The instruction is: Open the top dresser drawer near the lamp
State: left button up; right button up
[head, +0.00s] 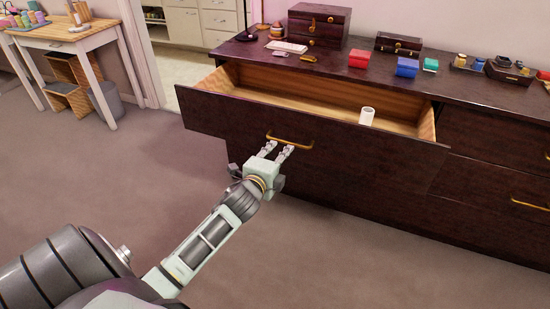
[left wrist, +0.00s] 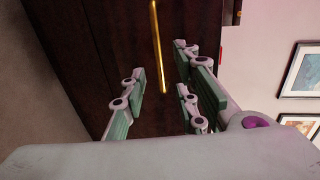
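The dark wood dresser (head: 380,190) stands at the right in the head view. Its top left drawer (head: 215,110) is pulled well out, showing a pale wood inside with a small white cylinder (head: 367,117) in it. The drawer front has a gold bar handle (head: 290,139), which also shows in the left wrist view (left wrist: 158,45). My left gripper (head: 279,149) is open just in front of and below the handle. In the left wrist view the handle's near end lies between the spread fingers (left wrist: 168,85); I cannot tell whether they touch it. My right gripper is not in view.
On the dresser top are a wooden box (head: 318,22), a small dark case (head: 398,43), red (head: 359,58) and blue (head: 407,67) boxes and other small items. A light wooden table (head: 60,35) stands at far left. The floor (head: 130,180) left of the dresser is clear.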

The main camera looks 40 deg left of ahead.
pick_arm(q)
jog(key=shift+v, duration=1.45)
